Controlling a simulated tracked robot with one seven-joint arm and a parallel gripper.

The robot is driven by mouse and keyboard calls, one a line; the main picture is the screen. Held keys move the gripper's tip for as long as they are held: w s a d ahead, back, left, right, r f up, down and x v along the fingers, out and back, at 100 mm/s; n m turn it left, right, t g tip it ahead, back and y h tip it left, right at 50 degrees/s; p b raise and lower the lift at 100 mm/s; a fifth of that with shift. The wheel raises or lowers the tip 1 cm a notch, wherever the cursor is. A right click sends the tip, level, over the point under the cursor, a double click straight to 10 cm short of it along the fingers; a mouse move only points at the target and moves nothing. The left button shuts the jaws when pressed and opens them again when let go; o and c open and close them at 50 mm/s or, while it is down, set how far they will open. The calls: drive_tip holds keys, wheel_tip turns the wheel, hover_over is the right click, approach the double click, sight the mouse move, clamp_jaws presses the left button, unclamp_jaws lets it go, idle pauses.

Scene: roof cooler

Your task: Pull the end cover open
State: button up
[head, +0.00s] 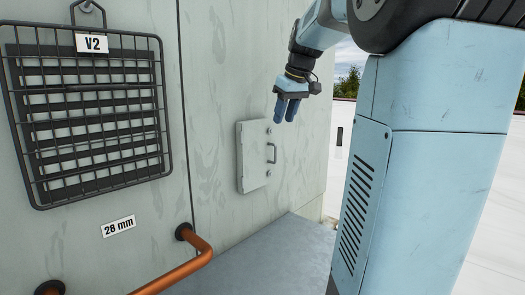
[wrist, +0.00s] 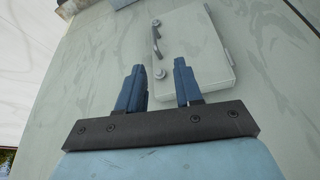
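The end cover (head: 253,157) is a small pale grey-green panel on the cooler wall, and it looks shut. Its dark handle (head: 271,153) is a small bar near the right edge, between two round fasteners. The cover (wrist: 200,55) and handle (wrist: 156,39) also show in the wrist view, beyond my fingers. My gripper (head: 287,109) is above and to the right of the cover in the head view, pointing down. In the wrist view its two blue fingers (wrist: 160,83) stand apart with nothing between them. The handle lies beyond the fingertips, apart from them.
A dark grille (head: 95,112) labelled V2 hangs on the wall at left. A copper pipe (head: 185,266) sticks out of the wall below, near a 28 mm label (head: 118,226). A grey ledge (head: 275,262) lies under the cover. The space before the cover looks clear.

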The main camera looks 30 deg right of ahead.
sight(275, 151)
drive_tip(key=x, duration=0.9)
drive_tip(key=d+x, duration=0.1)
drive_tip(key=x, duration=0.3)
drive_tip(key=shift+w+f, duration=0.2)
drive_tip(key=shift+f, duration=0.1)
clamp_jaws()
